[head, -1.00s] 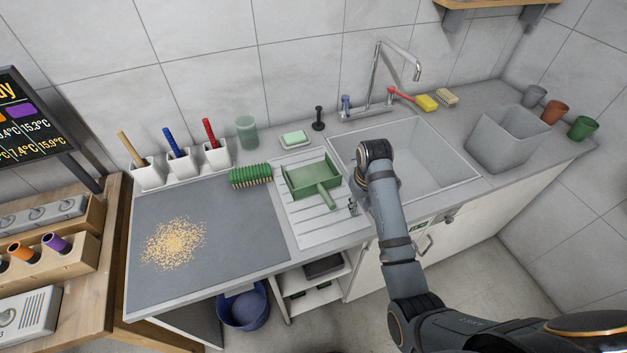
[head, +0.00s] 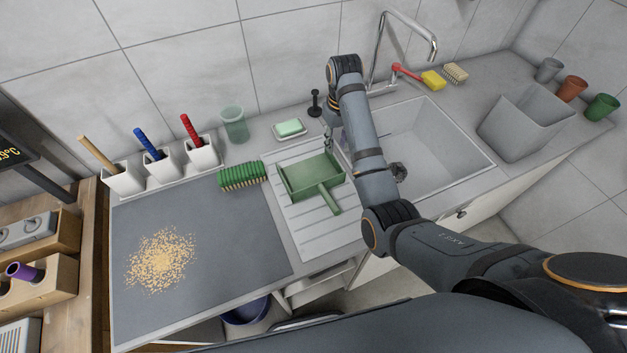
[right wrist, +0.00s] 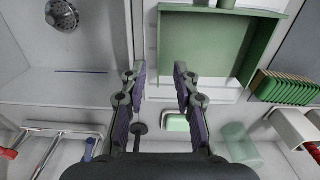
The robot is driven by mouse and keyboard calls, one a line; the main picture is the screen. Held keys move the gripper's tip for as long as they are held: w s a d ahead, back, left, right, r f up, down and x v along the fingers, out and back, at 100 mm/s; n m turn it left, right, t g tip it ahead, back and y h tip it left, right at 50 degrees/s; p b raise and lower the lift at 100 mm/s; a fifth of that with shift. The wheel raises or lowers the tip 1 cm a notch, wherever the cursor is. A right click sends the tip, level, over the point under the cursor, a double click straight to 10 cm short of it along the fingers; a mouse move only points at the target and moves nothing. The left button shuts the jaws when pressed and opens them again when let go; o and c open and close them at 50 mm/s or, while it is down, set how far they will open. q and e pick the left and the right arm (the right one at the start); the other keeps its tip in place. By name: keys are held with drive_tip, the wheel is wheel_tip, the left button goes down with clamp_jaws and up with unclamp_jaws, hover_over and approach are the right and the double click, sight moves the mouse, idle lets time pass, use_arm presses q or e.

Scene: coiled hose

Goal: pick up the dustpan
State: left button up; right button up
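The green dustpan (head: 312,177) lies on the ribbed drainboard (head: 318,236) left of the sink, its handle pointing to the front right. It also shows in the right wrist view (right wrist: 215,45), at the top right of centre. My right gripper (head: 328,144) is beyond the dustpan's back right corner in the head view, and its fingers look small there. In the right wrist view, my right gripper (right wrist: 159,72) is open with nothing between its fingers, beside the pan's edge. I cannot tell its exact height. My left gripper is not in view.
A green brush (head: 242,176) lies left of the dustpan. Behind are a soap dish (head: 290,130), a black stopper (head: 314,104) and a green cup (head: 234,124). Yellow crumbs (head: 160,260) lie on the dark mat (head: 230,290). The sink (head: 430,135) and faucet (head: 433,45) are right.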

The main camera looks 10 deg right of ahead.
sight(335, 160)
drive_tip(key=f, duration=0.1)
drive_tip(key=f+b, duration=0.2)
drive_tip(key=f, duration=0.1)
drive_tip(key=shift+w+f, duration=0.1)
drive_tip(key=shift+w, duration=0.25)
drive_tip(key=shift+f+b, duration=0.25)
drive_tip(key=shift+b, duration=0.2)
drive_tip(key=f+b, duration=0.1)
drive_tip(key=f, duration=0.1)
drive_tip(key=shift+s+d+f+b, duration=0.1)
drive_tip(key=shift+s+f+b, duration=0.1)
drive_tip(key=shift+f+b, duration=0.15)
drive_tip(key=shift+w+f+p, duration=0.15)
drive_tip(key=shift+f+p, duration=0.3)
drive_tip(key=shift+f, duration=0.4)
drive_tip(key=c, duration=0.5)
clamp_jaws()
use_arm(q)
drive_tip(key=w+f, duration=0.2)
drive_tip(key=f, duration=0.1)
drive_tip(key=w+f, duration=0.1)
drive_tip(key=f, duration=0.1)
